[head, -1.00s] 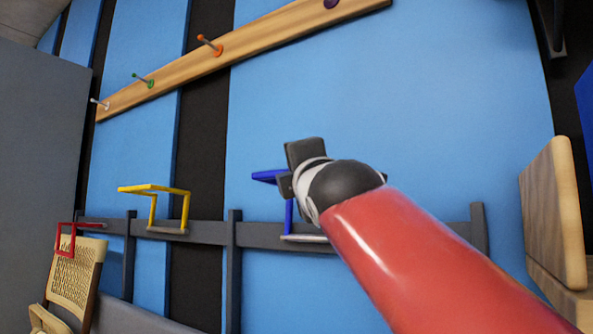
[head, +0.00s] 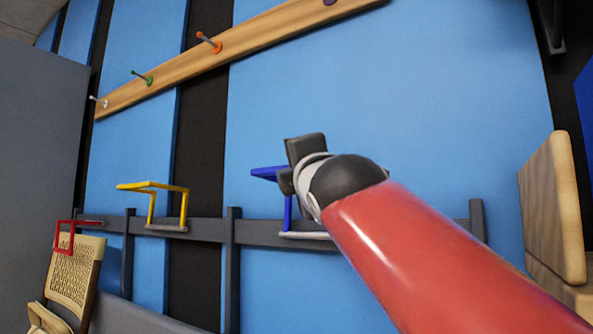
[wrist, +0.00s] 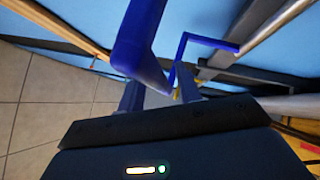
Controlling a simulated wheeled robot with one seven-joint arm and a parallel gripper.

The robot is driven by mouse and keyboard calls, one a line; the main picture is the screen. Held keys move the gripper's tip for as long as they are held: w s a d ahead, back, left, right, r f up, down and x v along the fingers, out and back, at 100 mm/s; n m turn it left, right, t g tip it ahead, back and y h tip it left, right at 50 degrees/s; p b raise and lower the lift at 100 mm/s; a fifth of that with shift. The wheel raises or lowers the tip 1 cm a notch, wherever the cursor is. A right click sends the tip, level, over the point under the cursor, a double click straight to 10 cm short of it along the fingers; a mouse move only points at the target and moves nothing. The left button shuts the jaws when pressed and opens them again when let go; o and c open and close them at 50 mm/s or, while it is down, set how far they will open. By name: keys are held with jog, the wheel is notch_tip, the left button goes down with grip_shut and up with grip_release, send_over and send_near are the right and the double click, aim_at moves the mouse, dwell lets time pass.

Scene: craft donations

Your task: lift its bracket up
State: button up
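The blue bracket (head: 271,174) stands on the grey wall rail, partly hidden behind my gripper in the head view. In the wrist view its blue bar (wrist: 140,50) runs close in front of my gripper, with its lower end between the fingers. My gripper (wrist: 158,95) has its two fingers apart there. In the head view my gripper (head: 288,182) is at the bracket's right side; its fingertips are hard to make out. I cannot tell whether a finger touches the bar.
A yellow bracket (head: 153,187) and a red bracket (head: 70,236) sit farther left on the grey rail (head: 205,229). A wooden peg rail (head: 240,42) runs above. A woven chair (head: 76,272) stands at lower left. Wooden furniture (head: 553,210) is at right.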

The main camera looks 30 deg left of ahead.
jog(key=b+v, duration=0.3)
jog(key=v, duration=0.4)
dwell(0.4)
